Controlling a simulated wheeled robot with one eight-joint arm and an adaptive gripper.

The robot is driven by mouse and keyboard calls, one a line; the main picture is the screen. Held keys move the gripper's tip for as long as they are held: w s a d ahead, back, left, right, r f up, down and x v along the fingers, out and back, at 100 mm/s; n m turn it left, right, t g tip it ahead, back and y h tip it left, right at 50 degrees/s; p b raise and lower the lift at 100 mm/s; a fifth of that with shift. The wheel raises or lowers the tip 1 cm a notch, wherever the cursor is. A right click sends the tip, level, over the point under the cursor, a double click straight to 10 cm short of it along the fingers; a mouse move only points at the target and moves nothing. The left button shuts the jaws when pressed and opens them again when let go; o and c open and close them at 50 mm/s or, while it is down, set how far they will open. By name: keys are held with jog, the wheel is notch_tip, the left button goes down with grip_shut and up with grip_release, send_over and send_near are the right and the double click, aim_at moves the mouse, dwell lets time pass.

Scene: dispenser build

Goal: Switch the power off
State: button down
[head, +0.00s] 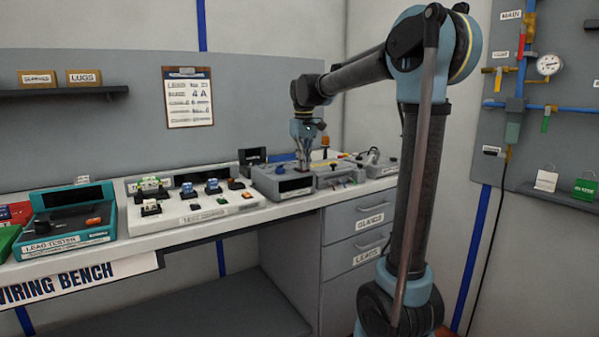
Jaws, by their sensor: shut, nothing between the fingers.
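A grey box unit (263,186) with a dark display window on its front stands at the right part of the bench, and a blue knob-like part (283,158) shows on or behind its top. My gripper (304,169) points down at the right part of this unit, with its fingers shut and empty. I cannot tell whether the fingertips touch it. The power switch cannot be made out at this size; my gripper may hide it. A second low grey unit (334,180) with small coloured parts sits just to the right.
A white test board (230,207) with several small modules and a teal lead tester (95,236) stand to the left on the bench (165,240). My arm comes from the right. A clipboard (188,118) hangs on the wall behind.

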jog(key=shift+r, duration=3.25)
jog(key=s+d+f+m+t, duration=0.1)
jog(key=s+d+f+m, duration=0.1)
jog(key=s+d+f, duration=0.9)
jog(key=s+d+f+m+t, duration=0.1)
jog(key=s+d+f+m, duration=0.2)
jog(key=s+d+f, duration=0.75)
jog(key=s+f+m, duration=0.1)
jog(key=s+f, duration=0.8)
jog(key=s, duration=0.1)
jog(key=shift+a+m, duration=0.3)
jog(key=shift+a, duration=0.15)
jog(key=shift+s+f, duration=0.1)
